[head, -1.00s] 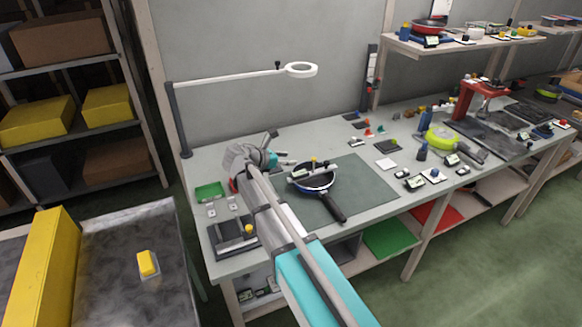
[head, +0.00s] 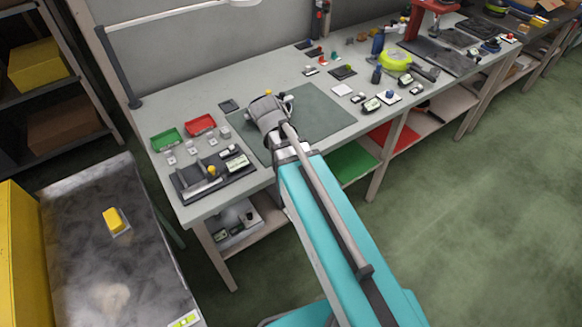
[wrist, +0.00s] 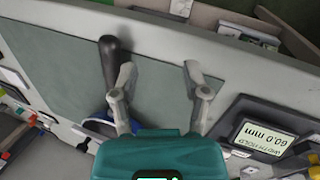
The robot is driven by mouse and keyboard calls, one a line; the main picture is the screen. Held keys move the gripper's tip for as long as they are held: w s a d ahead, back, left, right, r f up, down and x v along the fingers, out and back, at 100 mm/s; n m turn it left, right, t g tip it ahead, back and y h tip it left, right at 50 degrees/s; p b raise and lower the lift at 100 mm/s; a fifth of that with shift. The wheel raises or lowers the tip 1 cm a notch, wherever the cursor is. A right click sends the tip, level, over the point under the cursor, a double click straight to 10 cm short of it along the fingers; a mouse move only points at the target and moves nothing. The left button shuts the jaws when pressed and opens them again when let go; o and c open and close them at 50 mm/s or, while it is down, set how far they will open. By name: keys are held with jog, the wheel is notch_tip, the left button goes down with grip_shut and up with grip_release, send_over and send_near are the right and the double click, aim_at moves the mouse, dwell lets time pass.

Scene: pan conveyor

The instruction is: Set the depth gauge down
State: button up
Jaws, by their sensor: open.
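In the head view a matching display (head: 238,163) sits on the dark tray (head: 187,190) at the table's left front. My gripper (head: 268,112) is open, with nothing visible between its fingertips, over the left part of the mat.
A green bin (head: 166,139) and a red bin (head: 201,124) stand behind the tray. The green mat (head: 320,112) is bare to the right of my gripper. The table's front edge is close to my arm.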

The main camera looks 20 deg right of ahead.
jog(key=s+m+y, duration=0.3)
jog(key=s+m, duration=0.2)
jog(key=s, duration=0.1)
jog(key=shift+a+f+m+g, duration=0.2)
jog(key=shift+f+m+g, duration=0.1)
jog(key=shift+f+m, duration=0.15)
jog(key=shift+a, duration=0.15)
